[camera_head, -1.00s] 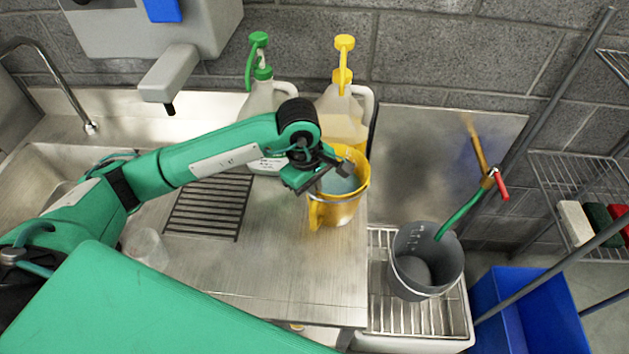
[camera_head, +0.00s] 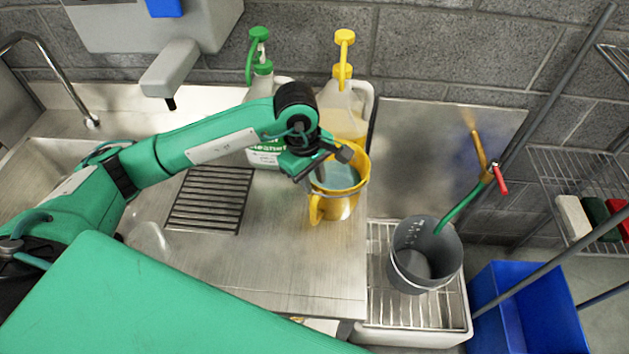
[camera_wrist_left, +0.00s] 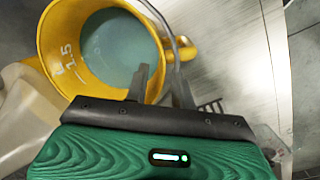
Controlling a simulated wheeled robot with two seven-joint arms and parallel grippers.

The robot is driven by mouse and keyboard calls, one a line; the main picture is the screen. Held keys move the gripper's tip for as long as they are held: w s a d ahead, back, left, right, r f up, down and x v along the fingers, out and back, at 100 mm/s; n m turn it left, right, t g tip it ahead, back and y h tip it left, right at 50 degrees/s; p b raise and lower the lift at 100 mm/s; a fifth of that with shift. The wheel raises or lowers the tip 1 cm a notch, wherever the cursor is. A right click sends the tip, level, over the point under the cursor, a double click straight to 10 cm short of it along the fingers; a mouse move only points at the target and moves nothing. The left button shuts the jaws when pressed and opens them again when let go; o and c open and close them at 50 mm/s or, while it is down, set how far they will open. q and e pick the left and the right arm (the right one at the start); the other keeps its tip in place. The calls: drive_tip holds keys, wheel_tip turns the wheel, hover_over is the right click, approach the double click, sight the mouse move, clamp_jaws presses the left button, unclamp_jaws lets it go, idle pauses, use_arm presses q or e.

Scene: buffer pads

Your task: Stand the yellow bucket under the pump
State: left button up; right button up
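The yellow bucket (camera_head: 347,207) stands upright on the steel counter and holds blue-green liquid. It also shows in the left wrist view (camera_wrist_left: 59,56), with its thin wire handle (camera_wrist_left: 165,22) and a "1.5" mark. My left gripper (camera_head: 330,166) is over the near-left part of the bucket's mouth. In the left wrist view its two fingers (camera_wrist_left: 162,88) are apart, with the handle running down close to the right finger. The jug with a yellow pump top (camera_head: 344,75) stands just behind the bucket. Another jug has a green pump top (camera_head: 261,68). My right gripper is out of view.
A grey dispenser with a spout (camera_head: 170,74) hangs above the counter, with a dark drain grate (camera_head: 209,198) below and right. A grey bucket (camera_head: 424,256) with a green hose stands on a lower grid at right. A clear cup (camera_head: 148,240) is left; front counter is bare.

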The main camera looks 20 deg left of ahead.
use_arm(q)
wheel_tip(320, 180, up, 10)
drive_tip(key=a+p, duration=0.1)
drive_tip(key=p, duration=0.1)
drive_tip(key=shift+s+a+f, duration=0.15)
drive_tip(key=shift+s+f, duration=0.05)
drive_tip(key=shift+s, duration=0.05)
